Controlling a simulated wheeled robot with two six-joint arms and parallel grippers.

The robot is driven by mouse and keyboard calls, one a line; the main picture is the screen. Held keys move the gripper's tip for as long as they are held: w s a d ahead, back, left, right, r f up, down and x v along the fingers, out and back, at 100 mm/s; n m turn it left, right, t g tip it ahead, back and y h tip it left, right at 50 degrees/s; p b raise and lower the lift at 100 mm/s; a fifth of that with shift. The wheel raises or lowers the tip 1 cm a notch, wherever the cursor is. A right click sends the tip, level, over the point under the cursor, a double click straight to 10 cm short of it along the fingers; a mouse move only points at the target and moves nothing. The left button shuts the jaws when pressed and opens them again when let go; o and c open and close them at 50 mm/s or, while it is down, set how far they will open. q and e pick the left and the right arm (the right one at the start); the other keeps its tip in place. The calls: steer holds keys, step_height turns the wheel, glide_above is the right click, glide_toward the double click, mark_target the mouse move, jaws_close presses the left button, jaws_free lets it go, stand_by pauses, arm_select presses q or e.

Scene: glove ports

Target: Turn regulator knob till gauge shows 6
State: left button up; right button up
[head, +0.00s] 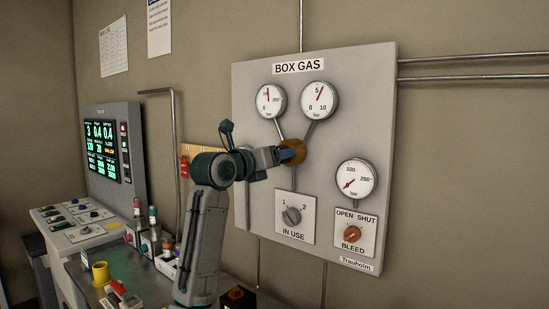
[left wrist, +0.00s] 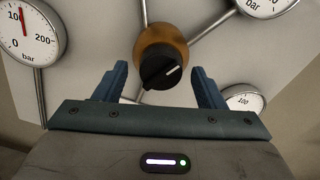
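The regulator knob is black with a white mark, on a brass body (head: 293,152) below the two upper gauges of the BOX GAS panel. In the left wrist view the black knob (left wrist: 160,69) lies between my fingertips, its mark pointing up and right. My left gripper (head: 284,154) is at the knob; its fingers (left wrist: 160,82) are open, with a visible gap on each side. The upper right gauge (head: 319,101), marked 0, 5, 10 bar, has its red needle just right of 5, near 6. In the left wrist view its needle is cut off. My right gripper is not seen.
The upper left gauge (head: 270,100) is beside it. Below are the IN USE selector (head: 292,215), a lower gauge (head: 355,180) and the BLEED knob (head: 352,234). A console screen (head: 102,150) and a cluttered bench stand at left.

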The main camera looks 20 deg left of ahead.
arm_select(q)
steer(key=shift+r, duration=0.1)
steer(key=b+v, duration=0.3)
steer(key=v, duration=0.7)
steer(key=shift+s+b, duration=0.4)
steer(key=shift+a, duration=0.15)
